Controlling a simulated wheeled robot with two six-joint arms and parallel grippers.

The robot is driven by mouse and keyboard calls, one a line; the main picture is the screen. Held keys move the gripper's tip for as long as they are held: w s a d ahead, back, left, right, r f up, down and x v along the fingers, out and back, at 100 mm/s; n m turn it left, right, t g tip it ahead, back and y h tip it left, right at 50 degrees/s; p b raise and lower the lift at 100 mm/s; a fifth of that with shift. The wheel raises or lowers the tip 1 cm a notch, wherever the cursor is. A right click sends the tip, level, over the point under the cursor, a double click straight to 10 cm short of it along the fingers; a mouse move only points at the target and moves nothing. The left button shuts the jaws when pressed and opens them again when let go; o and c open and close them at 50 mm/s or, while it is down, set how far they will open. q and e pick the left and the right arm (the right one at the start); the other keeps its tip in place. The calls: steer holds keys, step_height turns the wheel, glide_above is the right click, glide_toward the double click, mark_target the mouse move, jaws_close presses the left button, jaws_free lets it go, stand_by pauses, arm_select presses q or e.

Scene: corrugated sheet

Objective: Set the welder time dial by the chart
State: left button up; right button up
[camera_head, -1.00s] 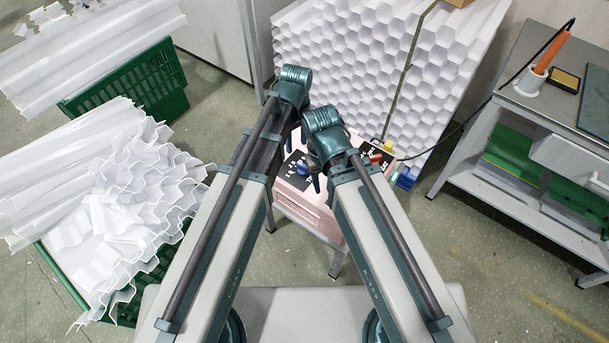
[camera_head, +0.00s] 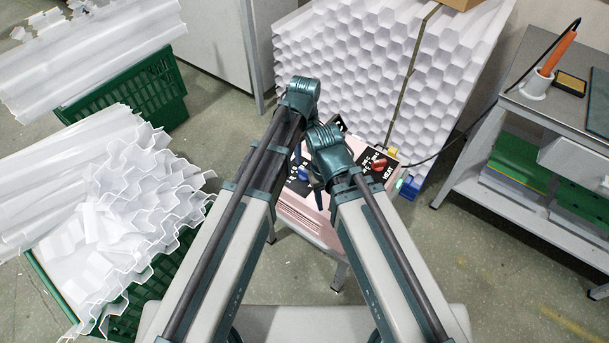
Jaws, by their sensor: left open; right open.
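The welder (camera_head: 318,222) is a pink box on a low grey stand, in the middle of the head view below my wrists. Its top has black panels with white markings. A blue knob (camera_head: 303,173) shows on the left panel and a red knob (camera_head: 379,163) on the right panel, by the word HEAT. The left panel's label and knob setting are too small and partly covered to read. My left gripper (camera_head: 297,140) is open above the back left of the welder, its fingers mostly hidden. My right gripper (camera_head: 318,185) is open over the panels, close to the blue knob. I cannot make out the chart.
White honeycomb sheets (camera_head: 390,70) stand behind the welder. Green crates (camera_head: 135,95) with corrugated sheets are at the left. A grey bench (camera_head: 530,105) with a soldering iron (camera_head: 556,52) is at the right. A cable runs from the welder to the bench. Floor between is free.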

mark_target(305, 170)
arm_select(q)
step_height(305, 170, down, 9)
steer(key=b, duration=0.8)
steer(key=shift+f, duration=0.15)
